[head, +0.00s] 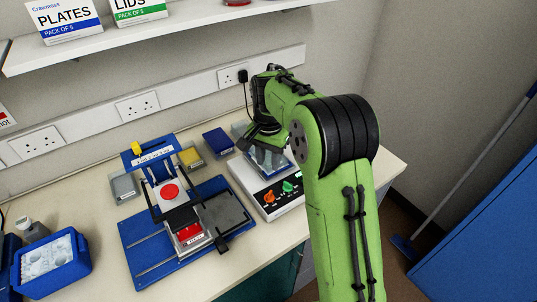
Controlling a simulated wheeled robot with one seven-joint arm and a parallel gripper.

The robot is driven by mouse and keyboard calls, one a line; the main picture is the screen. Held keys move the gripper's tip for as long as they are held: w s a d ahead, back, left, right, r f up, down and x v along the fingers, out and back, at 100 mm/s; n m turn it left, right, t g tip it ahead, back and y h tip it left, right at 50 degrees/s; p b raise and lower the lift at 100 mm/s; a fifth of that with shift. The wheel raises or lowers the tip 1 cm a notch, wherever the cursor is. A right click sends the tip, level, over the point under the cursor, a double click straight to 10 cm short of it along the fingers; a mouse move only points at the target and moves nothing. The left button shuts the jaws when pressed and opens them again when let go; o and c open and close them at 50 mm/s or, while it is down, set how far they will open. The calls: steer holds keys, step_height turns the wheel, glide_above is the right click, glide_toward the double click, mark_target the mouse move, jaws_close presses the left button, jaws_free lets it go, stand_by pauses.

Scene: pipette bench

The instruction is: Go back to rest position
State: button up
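My green arm reaches across the right part of the bench toward the back wall. My gripper (267,155) is at its end, pointing down over the back of a white device (277,208) with an orange and a green knob. A clear bluish item (266,160) shows just under the gripper. Whether the gripper touches it or is apart from it, I cannot tell. The fingers are small and dark here, and whether they are open or shut does not show. My own arm hides the right side of the device.
A blue-based press (135,235) with a red disc stands left of the device. A blue ice tub (52,285) is at far left. A shelf (150,33) overhangs the back.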

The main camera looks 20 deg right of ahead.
steer(key=shift+r, duration=0.5)
steer(key=s+r+n+t, duration=0.3)
steer(key=s+r+n, duration=0.1)
steer(key=s+r, duration=0.7)
steer(key=s+f+n+t, duration=0.2)
steer(key=s+n, duration=0.2)
steer(key=s, duration=1.3)
steer(key=shift+d+f+n+t, duration=0.2)
steer(key=shift+f+n+t, duration=0.1)
steer(key=shift+s, duration=0.1)
